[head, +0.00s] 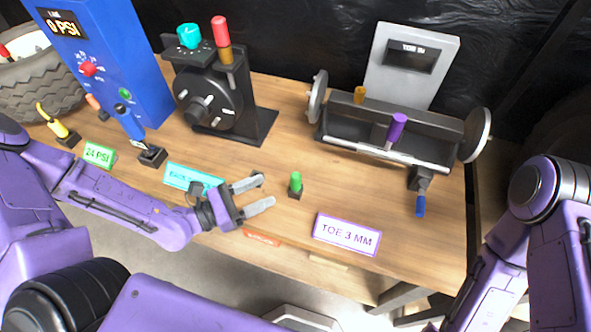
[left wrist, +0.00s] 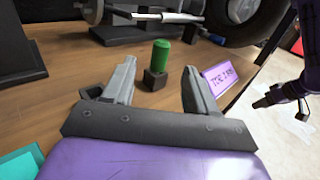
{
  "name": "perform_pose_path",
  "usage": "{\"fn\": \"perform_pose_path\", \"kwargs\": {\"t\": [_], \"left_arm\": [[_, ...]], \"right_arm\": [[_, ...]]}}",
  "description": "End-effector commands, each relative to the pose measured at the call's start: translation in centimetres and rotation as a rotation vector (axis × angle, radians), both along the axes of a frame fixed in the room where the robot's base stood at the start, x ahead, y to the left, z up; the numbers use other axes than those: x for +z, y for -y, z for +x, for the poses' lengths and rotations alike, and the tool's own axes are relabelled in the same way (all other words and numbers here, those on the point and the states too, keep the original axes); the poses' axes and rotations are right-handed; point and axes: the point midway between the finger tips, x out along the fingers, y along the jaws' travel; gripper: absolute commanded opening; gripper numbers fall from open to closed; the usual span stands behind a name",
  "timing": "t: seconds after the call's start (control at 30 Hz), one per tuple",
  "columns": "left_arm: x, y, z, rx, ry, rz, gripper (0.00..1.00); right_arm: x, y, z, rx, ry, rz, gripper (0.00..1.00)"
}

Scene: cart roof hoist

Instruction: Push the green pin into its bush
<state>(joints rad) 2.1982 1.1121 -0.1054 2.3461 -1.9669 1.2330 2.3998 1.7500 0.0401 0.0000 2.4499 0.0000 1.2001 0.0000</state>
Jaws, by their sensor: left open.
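The green pin (head: 296,182) stands upright in a small black block on the wooden bench; it also shows in the left wrist view (left wrist: 161,55). My left gripper (head: 264,190) is open and empty, its fingers pointing at the pin from the left in the head view. In the left wrist view the pin stands beyond and between the fingertips, apart from both. I cannot tell which part is the pin's bush. The dark end of my right arm (left wrist: 262,102) shows at the right of the left wrist view, too small to read its jaws.
An axle stand (head: 390,135) with a purple-topped pin (head: 396,128) is at the back right. A black hub unit (head: 215,98) with teal and red knobs and a blue gauge box (head: 110,60) are at the back left. A TOE 3 MM sign (head: 347,234) lies right of the pin.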

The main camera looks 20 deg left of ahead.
Motion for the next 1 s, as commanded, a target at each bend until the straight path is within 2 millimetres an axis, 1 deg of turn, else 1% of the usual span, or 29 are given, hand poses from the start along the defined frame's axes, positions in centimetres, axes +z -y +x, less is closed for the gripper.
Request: {"fn": "perform_pose_path", "kwargs": {"t": [0.03,0.13,0.27,0.5,0.6,0.8,0.83,0.87,0.9,1.0], "left_arm": [[-0.5,1.1,0.8,-0.012,-0.001,-0.001,0.57],[-0.6,3.0,2.2,-0.031,-0.006,0.004,0.57],[-0.5,4.1,3.2,-0.036,-0.005,0.004,0.57],[-0.8,6.4,6.2,-0.033,-0.003,0.005,0.57],[-0.7,7.1,6.9,-0.031,-0.002,0.006,0.57],[-0.6,7.2,7.1,-0.029,-0.001,0.005,0.57],[-0.6,7.2,7.1,-0.029,-0.001,0.005,0.54],[-0.6,7.2,7.1,-0.029,-0.001,0.005,0.44],[-0.6,7.2,7.1,-0.029,-0.001,0.005,0.31],[-0.6,7.2,7.0,-0.029,-0.001,0.005,0.03]], "right_arm": [[-0.7,0.0,0.0,0.000,-0.001,0.001,0.43],[-1.1,0.0,0.0,0.001,-0.001,0.000,0.43],[-1.3,0.0,0.0,0.000,-0.001,0.001,0.43],[-1.8,0.0,0.0,0.000,0.000,0.000,0.43],[-1.8,0.0,0.0,0.000,0.000,0.000,0.43],[-1.8,0.0,0.0,0.000,0.000,0.000,0.43],[-1.8,0.0,0.0,0.000,0.000,0.000,0.43],[-1.8,0.0,0.0,0.000,0.000,0.000,0.43],[-1.8,0.0,0.0,0.000,0.000,0.000,0.43],[-1.8,0.0,0.0,0.000,0.000,0.000,0.43]]}}
